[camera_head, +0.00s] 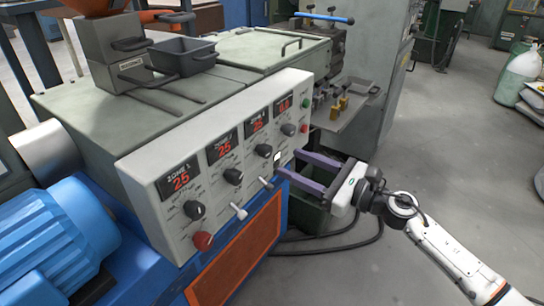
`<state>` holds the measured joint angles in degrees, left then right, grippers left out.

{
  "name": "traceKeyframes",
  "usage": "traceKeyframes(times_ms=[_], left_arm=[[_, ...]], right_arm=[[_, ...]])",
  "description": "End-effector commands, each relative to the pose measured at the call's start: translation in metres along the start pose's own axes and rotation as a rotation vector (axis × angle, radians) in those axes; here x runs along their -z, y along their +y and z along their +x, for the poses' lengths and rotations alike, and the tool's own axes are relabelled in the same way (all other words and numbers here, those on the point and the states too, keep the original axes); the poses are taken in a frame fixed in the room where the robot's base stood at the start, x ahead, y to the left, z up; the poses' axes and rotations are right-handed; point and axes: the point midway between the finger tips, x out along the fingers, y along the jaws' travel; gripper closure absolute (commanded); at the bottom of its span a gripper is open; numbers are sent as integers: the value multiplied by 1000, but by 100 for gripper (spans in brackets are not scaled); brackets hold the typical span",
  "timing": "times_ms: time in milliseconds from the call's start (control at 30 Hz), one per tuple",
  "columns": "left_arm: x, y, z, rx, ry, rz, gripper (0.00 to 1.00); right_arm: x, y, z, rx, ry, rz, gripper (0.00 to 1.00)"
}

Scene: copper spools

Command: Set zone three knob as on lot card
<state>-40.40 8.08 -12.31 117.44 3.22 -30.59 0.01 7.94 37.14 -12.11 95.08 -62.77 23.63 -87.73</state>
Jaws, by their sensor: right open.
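The pale control panel (148,188) carries a row of red-lit displays above black knobs. The zone one display (181,180) appears to read 25. The third display from the left (257,123) has small digits, perhaps 25. The third knob (264,151), below it, is a black dial; its pointer setting is too small to read. My right gripper (288,162) is open and empty, its purple fingers reaching from the right to just beside the panel's lower right part. Whether a fingertip touches the panel is unclear. My left gripper is not in view. I cannot make out a lot card.
Other black knobs (194,210), small levers (239,211), a red button (203,241) and a green button (306,104) sit on the panel. A blue motor (55,240) stands left. A dark bin (308,210) is below my gripper. Open floor lies at right.

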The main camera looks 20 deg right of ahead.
Motion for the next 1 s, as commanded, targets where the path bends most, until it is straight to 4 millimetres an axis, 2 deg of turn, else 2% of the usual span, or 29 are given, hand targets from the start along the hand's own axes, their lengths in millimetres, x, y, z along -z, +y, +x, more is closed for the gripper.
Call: traceKeyframes(times_ms=[33, 200, 400, 800, 1000], left_arm=[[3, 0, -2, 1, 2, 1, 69], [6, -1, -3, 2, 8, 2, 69], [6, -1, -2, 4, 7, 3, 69], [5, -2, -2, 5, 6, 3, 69], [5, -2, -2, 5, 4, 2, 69]], right_arm=[[-3, -1, 11, 2, -5, 2, 54], [-3, -1, 43, 3, -5, 5, 54], [-1, 0, 68, 2, -2, 6, 54], [0, 0, 76, 2, -1, 7, 54], [0, 0, 75, 2, -1, 7, 87]])
